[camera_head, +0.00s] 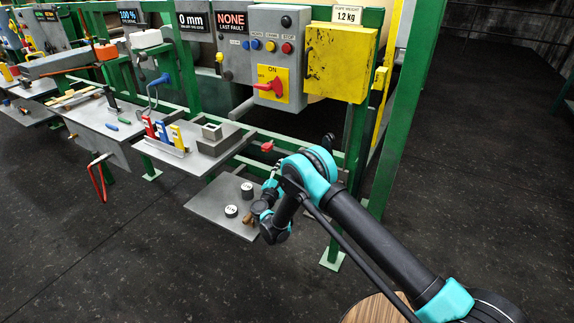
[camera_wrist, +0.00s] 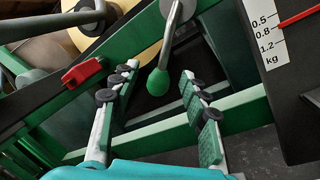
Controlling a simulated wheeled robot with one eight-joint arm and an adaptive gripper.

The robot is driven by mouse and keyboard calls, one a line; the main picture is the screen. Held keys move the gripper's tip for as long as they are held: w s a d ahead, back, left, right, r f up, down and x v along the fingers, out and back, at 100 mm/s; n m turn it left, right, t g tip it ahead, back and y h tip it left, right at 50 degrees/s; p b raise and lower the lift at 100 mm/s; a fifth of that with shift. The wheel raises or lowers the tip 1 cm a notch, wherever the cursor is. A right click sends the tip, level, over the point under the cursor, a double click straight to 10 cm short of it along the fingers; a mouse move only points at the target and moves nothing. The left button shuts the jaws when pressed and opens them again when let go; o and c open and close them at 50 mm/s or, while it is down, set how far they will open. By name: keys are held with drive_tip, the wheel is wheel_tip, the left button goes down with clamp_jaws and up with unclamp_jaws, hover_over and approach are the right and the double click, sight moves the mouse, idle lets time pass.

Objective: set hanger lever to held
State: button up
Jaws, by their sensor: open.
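In the wrist view, a metal lever with a green knob (camera_wrist: 158,82) hangs down between the fingers of my gripper (camera_wrist: 160,70). My gripper is open, with one finger on each side of the knob and a gap to both. I cannot tell how far the knob is in depth from the fingertips. A red handle (camera_wrist: 82,72) sits on a green bar left of the fingers. I see no label saying which is the hanger lever. In the head view my gripper (camera_head: 275,174) is by the green frame, and the green knob cannot be made out there.
A scale plate marked in kg (camera_wrist: 268,35) with a red pointer stands at the right in the wrist view. In the head view, a low shelf with round weights (camera_head: 231,211) lies below my gripper. A yellow box (camera_head: 340,65) and grey control panel (camera_head: 262,50) are above.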

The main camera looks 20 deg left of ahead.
drive_tip(key=s+f, duration=0.1)
drive_tip(key=s, duration=0.6)
drive_tip(key=shift+s+d, duration=0.25)
drive_tip(key=shift+s, duration=0.05)
drive_tip(key=shift+s, duration=0.15)
